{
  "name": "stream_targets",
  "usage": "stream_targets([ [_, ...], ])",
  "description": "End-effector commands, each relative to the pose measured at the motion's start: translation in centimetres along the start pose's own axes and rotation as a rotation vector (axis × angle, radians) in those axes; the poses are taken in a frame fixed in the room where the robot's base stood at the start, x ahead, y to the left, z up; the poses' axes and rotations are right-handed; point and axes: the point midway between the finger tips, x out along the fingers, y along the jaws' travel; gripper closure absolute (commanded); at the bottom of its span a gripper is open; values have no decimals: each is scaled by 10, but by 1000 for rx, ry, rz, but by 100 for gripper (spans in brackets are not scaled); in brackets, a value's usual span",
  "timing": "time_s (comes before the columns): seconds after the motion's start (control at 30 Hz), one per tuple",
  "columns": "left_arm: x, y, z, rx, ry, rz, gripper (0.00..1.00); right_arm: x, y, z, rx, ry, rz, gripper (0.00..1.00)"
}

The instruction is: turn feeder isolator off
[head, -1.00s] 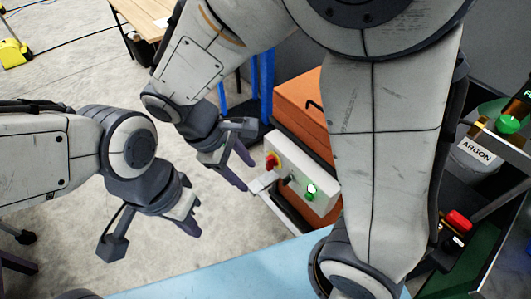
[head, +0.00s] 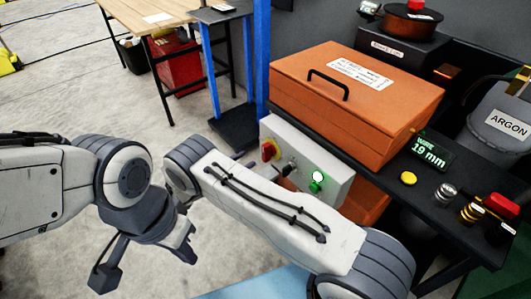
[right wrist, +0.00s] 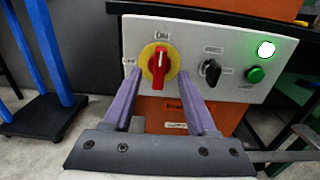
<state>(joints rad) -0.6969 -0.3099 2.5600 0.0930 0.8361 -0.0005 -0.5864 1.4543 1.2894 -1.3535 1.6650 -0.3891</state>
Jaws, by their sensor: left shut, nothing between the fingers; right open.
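The feeder isolator is a red handle on a yellow disc (right wrist: 158,65), on a light grey panel (right wrist: 215,40). Its handle stands upright, in line with the ON label (right wrist: 162,36) above; the OFF label (right wrist: 129,61) is at its left. It also shows in the head view (head: 269,150). My right gripper (right wrist: 161,86) is open, its two purple fingers pointing at the panel, below and either side of the handle, with nothing between them. Whether they touch the panel is unclear. My left gripper (head: 190,250) is shut and empty, away from the panel.
A black selector knob (right wrist: 210,72) and a green button (right wrist: 255,75) sit right of the isolator, below a lit green lamp (right wrist: 265,49). An orange box (head: 355,100) stands above the panel. A blue post frame (head: 262,60) is behind at left.

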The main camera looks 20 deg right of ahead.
Motion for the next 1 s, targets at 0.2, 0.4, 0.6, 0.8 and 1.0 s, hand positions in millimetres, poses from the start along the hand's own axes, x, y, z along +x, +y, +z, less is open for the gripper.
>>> stream_targets([
  [0.2, -7, 0, 0, 0, 0, 0, 100, 38, -1, 2, -1, 1, -5, 43],
  [0.4, -11, 1, -1, 0, 0, 0, 100, 74, -2, 1, -1, 3, -5, 43],
  [0.6, -12, 1, -1, 0, 0, 0, 100, 94, -1, 1, 0, 3, -3, 43],
  [0.8, -12, 1, -1, 0, 0, 0, 100, 97, -1, 0, 1, 3, -1, 43],
  [1.0, -12, 1, -1, 0, 0, 0, 100, 97, -1, 0, 1, 3, -1, 65],
])
